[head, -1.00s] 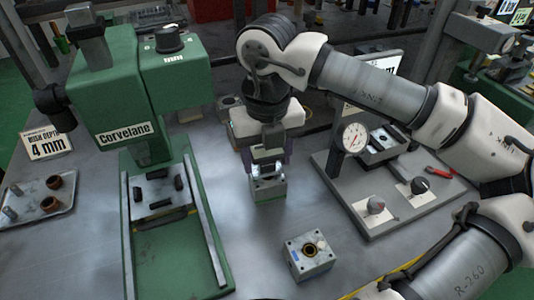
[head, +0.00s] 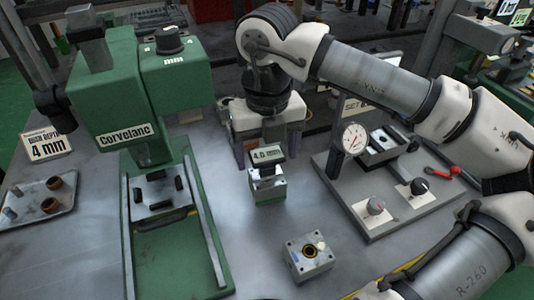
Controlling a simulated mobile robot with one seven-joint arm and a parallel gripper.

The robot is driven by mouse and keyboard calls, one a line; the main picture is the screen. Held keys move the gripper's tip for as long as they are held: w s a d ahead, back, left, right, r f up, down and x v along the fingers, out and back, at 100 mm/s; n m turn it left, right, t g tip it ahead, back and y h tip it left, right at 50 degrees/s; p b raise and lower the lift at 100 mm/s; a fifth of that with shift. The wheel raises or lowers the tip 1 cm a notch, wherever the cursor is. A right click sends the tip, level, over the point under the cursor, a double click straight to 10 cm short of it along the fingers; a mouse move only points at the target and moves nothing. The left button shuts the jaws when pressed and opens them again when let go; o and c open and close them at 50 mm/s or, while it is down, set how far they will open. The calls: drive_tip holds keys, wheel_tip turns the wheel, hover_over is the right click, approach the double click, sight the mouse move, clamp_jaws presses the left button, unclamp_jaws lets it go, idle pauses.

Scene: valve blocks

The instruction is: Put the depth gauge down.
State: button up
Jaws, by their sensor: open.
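The depth gauge (head: 266,154) is a small device with a tilted display reading 4.0 mm. It sits on top of a metal valve block (head: 268,188) in the middle of the table. My gripper (head: 267,142) is open, just behind the gauge in this view, with its fingers spread wide to the left and right. The gauge appears free of the fingers. The contact between the gauge's underside and the block is hard to make out.
A second valve block (head: 308,258) with a round bore stands in front. The green Corvelane press (head: 150,90) is on the left, beside a tray (head: 38,212) of bushes. A grey plate (head: 400,222) with a dial gauge (head: 354,138) and knobs is on the right.

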sight(267, 154)
wheel_tip(267, 154, up, 11)
drive_tip(key=shift+f, duration=0.2)
idle(0.3)
